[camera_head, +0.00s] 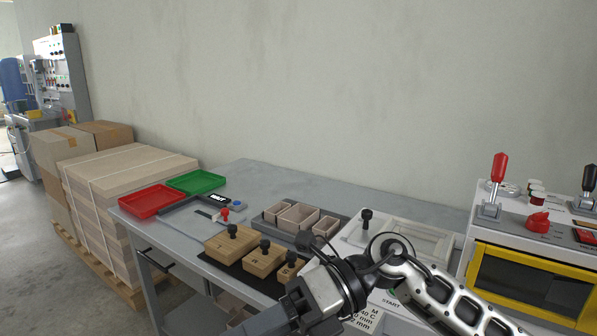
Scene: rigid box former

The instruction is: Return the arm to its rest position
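My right arm (440,293) comes in from the lower right, bends at a joint and reaches down to the left over the front of the grey table (258,176). The wrist end and the grey body of my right gripper (268,322) run off the bottom edge, so its fingertips are hidden from view. I cannot see whether it holds anything. My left arm and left gripper are not in view.
Wooden blocks with black knobs (232,241), box-shaped trays (298,216), a red tray (152,201) and a green tray (196,181) sit on the table. A yellow-fronted machine (480,262) with a red lever stands right. Stacked boards (130,165) stand left.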

